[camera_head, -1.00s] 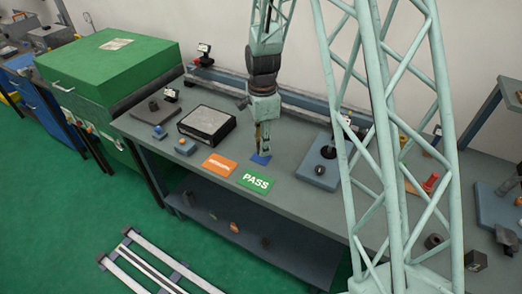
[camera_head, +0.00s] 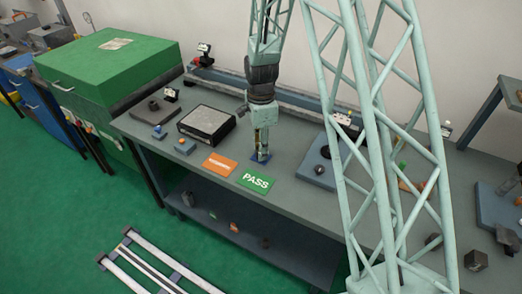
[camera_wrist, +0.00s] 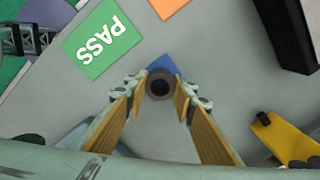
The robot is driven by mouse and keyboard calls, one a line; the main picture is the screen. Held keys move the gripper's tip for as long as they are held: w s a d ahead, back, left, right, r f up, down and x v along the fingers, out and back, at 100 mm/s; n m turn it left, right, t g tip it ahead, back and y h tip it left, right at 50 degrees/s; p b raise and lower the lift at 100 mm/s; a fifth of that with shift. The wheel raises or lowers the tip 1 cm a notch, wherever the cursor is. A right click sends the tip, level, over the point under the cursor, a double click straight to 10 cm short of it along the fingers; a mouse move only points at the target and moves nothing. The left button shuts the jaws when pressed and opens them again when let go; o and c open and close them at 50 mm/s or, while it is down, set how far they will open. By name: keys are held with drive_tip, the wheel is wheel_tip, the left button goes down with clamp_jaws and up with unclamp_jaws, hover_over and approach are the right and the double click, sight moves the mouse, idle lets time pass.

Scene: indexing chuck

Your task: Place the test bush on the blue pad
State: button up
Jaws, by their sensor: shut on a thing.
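The test bush (camera_wrist: 160,86) is a short grey ring with a dark bore, seen from above in the wrist view. My gripper (camera_wrist: 159,90) is shut on it, with one finger on each side. The blue pad (camera_wrist: 163,64) shows just beyond and partly under the bush. In the head view my gripper (camera_head: 261,157) points straight down at the blue pad (camera_head: 254,155), hiding much of it. Whether the bush touches the pad or hangs just above it cannot be told.
A green PASS card (camera_head: 257,182) and an orange card (camera_head: 220,164) lie beside the pad. A black-framed tray (camera_head: 207,124) stands to the left. A grey-blue fixture block (camera_head: 318,172) stands to the right, partly behind the lattice column.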

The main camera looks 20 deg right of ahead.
drive_tip(key=shift+f, duration=0.15)
drive_tip(key=o, duration=1)
wheel_tip(320, 180, up, 12)
drive_tip(key=shift+r+p, duration=0.15)
drive_tip(key=shift+p, duration=0.3)
idle(0.4)
drive_tip(key=shift+r, duration=0.1)
idle(0.6)
